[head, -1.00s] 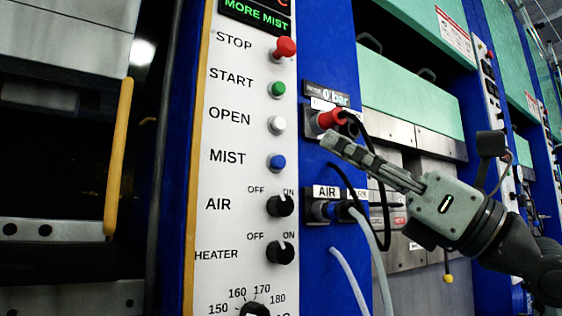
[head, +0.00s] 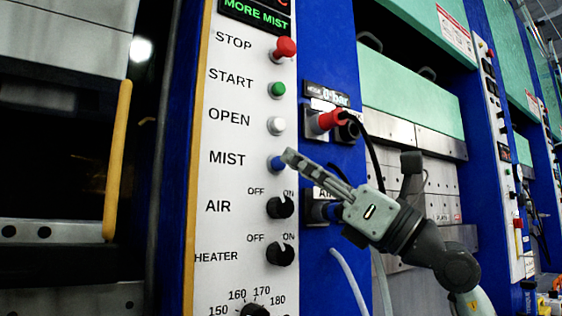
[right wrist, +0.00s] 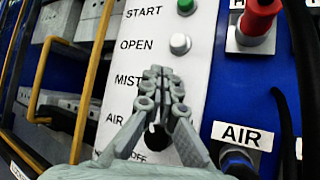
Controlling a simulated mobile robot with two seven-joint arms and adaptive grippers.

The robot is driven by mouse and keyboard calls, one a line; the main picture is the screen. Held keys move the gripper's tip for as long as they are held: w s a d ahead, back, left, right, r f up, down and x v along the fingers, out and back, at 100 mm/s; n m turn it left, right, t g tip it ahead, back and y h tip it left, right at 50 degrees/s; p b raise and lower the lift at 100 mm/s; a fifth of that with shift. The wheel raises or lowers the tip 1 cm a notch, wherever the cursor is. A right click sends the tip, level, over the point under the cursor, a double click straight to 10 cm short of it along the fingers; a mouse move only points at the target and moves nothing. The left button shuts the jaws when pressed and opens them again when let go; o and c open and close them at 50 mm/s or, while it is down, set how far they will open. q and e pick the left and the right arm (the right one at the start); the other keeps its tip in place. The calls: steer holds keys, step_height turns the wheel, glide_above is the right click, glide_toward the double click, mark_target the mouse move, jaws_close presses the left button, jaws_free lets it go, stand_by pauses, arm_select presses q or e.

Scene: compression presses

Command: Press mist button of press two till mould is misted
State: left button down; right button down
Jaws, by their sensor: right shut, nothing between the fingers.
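The blue mist button (head: 276,162) is on the white control panel (head: 232,180), beside the label MIST and below the white open button (head: 276,125). My right gripper (head: 288,155) is shut and empty, its tips overlapping the right edge of the mist button in the head view. In the right wrist view the shut fingertips (right wrist: 157,72) lie over the mist button's place and hide it. I cannot tell whether they touch it. The display (head: 254,14) at the panel top reads MORE MIST in green. My left gripper is not in view.
A red stop button (head: 284,48) and green start button (head: 277,90) sit above; black air (head: 280,206) and heater (head: 280,253) knobs sit below. A red connector (head: 328,120) with a black hose juts from the blue column to the right. A yellow bar (head: 118,160) stands left.

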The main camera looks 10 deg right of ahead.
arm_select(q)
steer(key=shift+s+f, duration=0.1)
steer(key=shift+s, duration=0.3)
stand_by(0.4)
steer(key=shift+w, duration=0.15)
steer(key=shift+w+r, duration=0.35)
arm_select(e)
steer(key=shift+w+a, duration=0.15)
steer(key=shift+w, duration=0.2)
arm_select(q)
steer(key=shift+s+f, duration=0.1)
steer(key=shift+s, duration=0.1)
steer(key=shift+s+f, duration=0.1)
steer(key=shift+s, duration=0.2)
arm_select(e)
steer(key=shift+w, duration=0.15)
